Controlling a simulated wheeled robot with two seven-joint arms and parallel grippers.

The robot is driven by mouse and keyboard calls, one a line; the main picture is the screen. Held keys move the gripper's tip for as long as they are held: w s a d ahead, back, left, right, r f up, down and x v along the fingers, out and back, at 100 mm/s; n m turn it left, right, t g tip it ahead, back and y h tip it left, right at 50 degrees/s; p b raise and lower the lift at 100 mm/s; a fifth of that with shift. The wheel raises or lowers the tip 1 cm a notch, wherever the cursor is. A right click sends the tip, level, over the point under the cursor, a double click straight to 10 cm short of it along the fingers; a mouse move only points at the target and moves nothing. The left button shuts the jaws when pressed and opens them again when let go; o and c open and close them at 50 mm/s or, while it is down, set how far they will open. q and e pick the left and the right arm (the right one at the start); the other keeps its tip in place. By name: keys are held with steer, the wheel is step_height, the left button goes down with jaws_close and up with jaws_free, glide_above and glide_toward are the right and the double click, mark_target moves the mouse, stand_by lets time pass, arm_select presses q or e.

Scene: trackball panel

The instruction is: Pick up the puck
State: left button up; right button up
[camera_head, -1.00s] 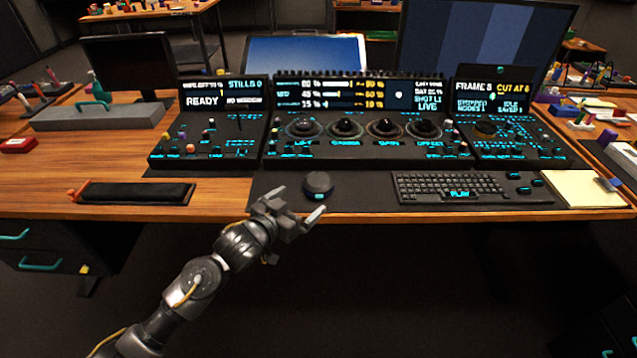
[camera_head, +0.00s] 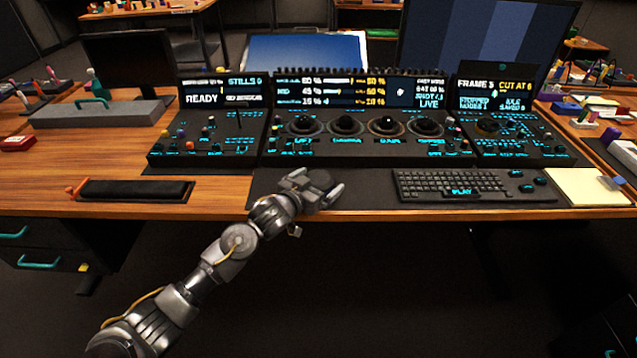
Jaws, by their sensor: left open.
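The puck (camera_head: 322,180) is a dark, round, squat object on the dark mat (camera_head: 366,185) near the desk's front edge, left of the keyboard. My left gripper (camera_head: 318,187) reaches in from the lower left and is open, with its fingers on either side of the puck. The gripper hides the puck's near part, and I cannot tell whether the fingers touch it. My right gripper is not in view.
The control panel (camera_head: 365,147) with its trackballs stands just behind the puck. The keyboard (camera_head: 462,185) is to the right, with a notepad (camera_head: 585,187) beyond it. A black wrist rest (camera_head: 137,190) lies to the left on the wooden desk (camera_head: 222,188).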

mark_target(317, 178)
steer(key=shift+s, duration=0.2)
arm_select(q)
steer(key=shift+c, duration=1.4)
steer(key=c, duration=0.7)
steer(key=shift+o, duration=0.2)
steer(key=shift+r, duration=0.2)
step_height(317, 178, up, 10)
steer(key=shift+f+p, duration=0.15)
steer(key=shift+p, duration=0.55)
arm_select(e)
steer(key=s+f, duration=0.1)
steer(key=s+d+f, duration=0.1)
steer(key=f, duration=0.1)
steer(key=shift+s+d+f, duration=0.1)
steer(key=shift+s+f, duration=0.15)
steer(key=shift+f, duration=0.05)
arm_select(q)
steer(key=shift+f+b, duration=1.85)
steer(key=shift+f, duration=1.95)
steer(key=shift+f+b, duration=0.4)
steer(key=shift+f, duration=0.55)
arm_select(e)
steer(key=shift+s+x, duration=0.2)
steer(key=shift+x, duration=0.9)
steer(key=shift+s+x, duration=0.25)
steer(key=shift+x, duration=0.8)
